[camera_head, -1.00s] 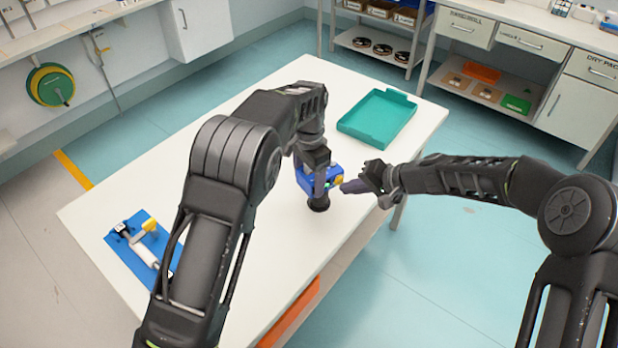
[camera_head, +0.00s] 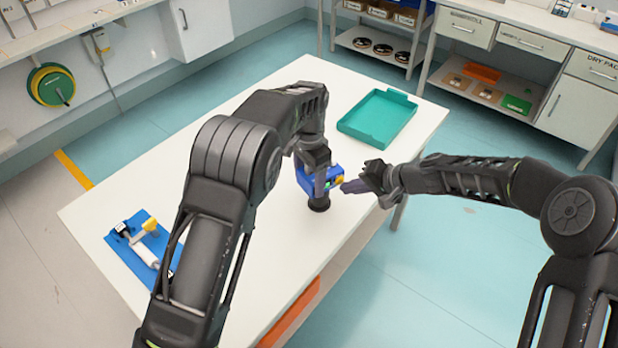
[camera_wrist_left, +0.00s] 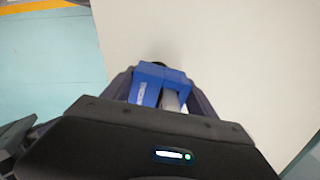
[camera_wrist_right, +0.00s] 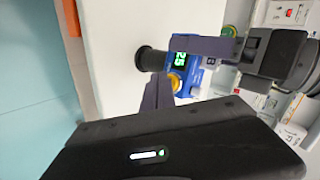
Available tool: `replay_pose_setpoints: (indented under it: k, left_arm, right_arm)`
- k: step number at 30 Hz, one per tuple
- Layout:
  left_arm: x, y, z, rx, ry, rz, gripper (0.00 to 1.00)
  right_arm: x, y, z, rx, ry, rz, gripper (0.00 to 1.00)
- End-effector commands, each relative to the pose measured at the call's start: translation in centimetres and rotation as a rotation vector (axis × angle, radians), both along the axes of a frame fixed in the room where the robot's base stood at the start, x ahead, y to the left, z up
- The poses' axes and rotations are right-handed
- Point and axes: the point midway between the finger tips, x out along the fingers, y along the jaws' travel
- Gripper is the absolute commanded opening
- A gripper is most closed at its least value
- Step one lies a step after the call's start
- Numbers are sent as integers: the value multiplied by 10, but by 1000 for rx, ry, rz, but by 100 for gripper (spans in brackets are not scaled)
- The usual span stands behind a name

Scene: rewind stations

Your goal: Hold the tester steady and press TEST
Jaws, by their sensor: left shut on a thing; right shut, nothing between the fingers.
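In the right wrist view the tester has a lit green display (camera_wrist_right: 180,58) and a round yellow button (camera_wrist_right: 175,82). My right gripper (camera_head: 349,187) is shut and empty, its fingertips (camera_wrist_right: 157,90) close beside the yellow button. I cannot tell whether they touch it. The button's lettering is not readable.
A teal tray (camera_head: 350,130) lies at the table's far end. A blue mat (camera_head: 120,243) with a white cylinder and a yellow-topped part lies at the near left. Shelves and drawers stand beyond the table.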

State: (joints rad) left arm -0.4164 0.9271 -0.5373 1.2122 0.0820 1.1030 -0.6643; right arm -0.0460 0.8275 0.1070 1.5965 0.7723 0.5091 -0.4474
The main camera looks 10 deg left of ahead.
Motion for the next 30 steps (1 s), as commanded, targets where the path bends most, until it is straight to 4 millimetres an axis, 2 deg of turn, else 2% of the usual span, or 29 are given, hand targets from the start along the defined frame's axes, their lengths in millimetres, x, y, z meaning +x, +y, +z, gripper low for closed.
replay_pose_setpoints:
  k: [11, 24, 30]
  left_arm:
    - [0, 0, 0, 0, 0, 1, 9]
    - [0, 1, 0, 1, -1, 1, 9]
    - [0, 1, 0, 1, -1, 1, 9]
  right_arm:
    - [-4, -5, 0, 1, 1, -1, 0]
    - [-35, -38, 0, 1, 1, -1, 0]
    - [-42, -44, 0, -1, 1, -1, 0]
